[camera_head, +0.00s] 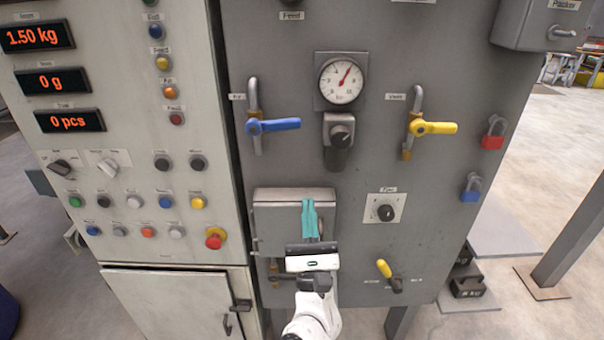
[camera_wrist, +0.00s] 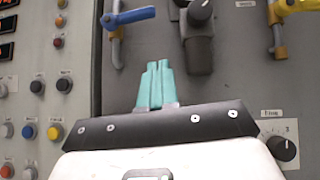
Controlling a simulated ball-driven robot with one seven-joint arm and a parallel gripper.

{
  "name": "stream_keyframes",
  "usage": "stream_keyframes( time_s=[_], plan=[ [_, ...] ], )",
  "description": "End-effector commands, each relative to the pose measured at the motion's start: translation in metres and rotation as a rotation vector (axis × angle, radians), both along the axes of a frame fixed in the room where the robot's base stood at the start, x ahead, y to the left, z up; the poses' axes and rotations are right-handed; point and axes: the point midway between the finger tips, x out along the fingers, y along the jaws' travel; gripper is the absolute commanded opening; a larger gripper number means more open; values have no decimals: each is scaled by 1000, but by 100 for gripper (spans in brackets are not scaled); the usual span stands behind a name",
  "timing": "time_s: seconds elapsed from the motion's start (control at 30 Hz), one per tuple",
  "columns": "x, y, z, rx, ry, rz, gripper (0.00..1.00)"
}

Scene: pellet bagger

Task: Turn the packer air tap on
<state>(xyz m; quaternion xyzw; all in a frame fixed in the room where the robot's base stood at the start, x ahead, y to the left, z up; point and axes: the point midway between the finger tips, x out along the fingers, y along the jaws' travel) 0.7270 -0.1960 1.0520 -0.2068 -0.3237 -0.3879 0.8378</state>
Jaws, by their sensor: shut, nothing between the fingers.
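A tap with a blue lever (camera_head: 273,125) sits on a vertical pipe on the grey panel. Its small label appears to read "Air", and its lever points right, across the pipe. The blue lever also shows at the upper left of the wrist view (camera_wrist: 131,16). A similar tap with a yellow lever (camera_head: 434,128) is to the right, its lever also crosswise; its label is hard to read. My gripper (camera_head: 309,207), with teal fingers, is shut and empty. It is below and right of the blue lever and apart from it. It also shows in the wrist view (camera_wrist: 156,70).
A pressure gauge (camera_head: 341,80) and a black-knobbed regulator (camera_head: 339,137) stand between the taps. A grey box (camera_head: 275,215) is behind my gripper. A dial (camera_head: 385,212), a small yellow-tipped lever (camera_head: 384,268) and padlocks (camera_head: 492,137) are to the right.

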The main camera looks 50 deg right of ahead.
Motion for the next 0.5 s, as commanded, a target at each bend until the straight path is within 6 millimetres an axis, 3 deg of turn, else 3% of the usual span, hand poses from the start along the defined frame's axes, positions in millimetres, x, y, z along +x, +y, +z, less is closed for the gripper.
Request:
stream_keyframes(
  time_s=[0.5],
  plan=[
    [47,-49,73,-5,1,-4,0]
  ],
)
